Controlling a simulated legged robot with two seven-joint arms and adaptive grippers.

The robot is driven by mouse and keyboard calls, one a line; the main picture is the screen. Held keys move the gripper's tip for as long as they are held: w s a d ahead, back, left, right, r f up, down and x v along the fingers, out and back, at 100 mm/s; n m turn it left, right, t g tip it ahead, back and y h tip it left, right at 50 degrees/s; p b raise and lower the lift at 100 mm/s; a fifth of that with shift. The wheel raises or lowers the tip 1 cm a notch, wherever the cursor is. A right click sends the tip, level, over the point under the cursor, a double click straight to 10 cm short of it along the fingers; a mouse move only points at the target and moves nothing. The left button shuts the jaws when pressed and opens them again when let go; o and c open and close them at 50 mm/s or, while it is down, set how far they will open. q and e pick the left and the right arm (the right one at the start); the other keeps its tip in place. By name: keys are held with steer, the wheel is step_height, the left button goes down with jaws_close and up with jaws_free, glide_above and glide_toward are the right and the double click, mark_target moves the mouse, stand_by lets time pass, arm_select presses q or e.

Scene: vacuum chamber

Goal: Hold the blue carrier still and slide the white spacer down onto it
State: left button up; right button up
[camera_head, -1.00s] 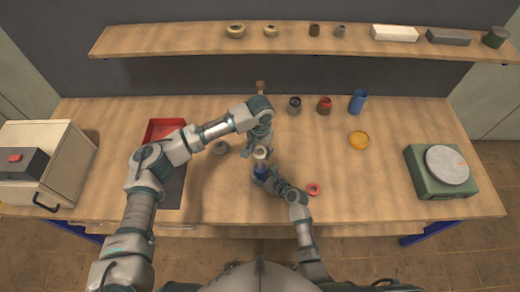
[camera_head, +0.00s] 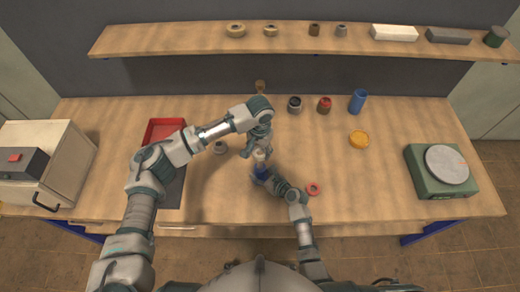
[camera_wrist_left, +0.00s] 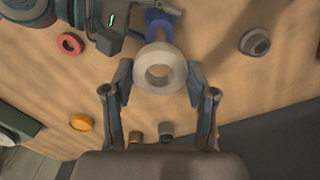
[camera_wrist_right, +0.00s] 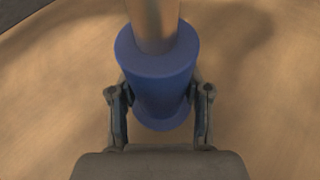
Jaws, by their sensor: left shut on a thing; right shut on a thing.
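The white spacer (camera_wrist_left: 160,71) is a thick ring between the fingers of my left gripper (camera_wrist_left: 160,95), which is shut on it. In the head view the spacer (camera_head: 259,155) is just above the blue carrier (camera_head: 260,172). The carrier (camera_wrist_right: 157,75) is a blue spool with a tan post (camera_wrist_right: 152,22) rising from its top. My right gripper (camera_wrist_right: 158,105) is shut on the carrier near the counter. The spacer is out of the right wrist view, and I cannot tell whether it is around the post.
A red ring (camera_head: 314,188) lies right of the carrier, and a grey ringed part (camera_head: 220,147) lies left. Jars (camera_head: 295,104), a blue bottle (camera_head: 358,101) and a yellow disc (camera_head: 359,139) stand farther back. A green scale (camera_head: 440,172) is at right, a red tray (camera_head: 164,130) at left.

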arm_select(q)
steer(key=shift+f, duration=1.3)
stand_by(0.4)
steer(key=o, duration=1.3)
steer(key=shift+o, duration=0.2)
steer(key=shift+r, duration=0.1)
steer(key=shift+r, duration=3.45)
arm_select(e)
steer(key=o, duration=1.2)
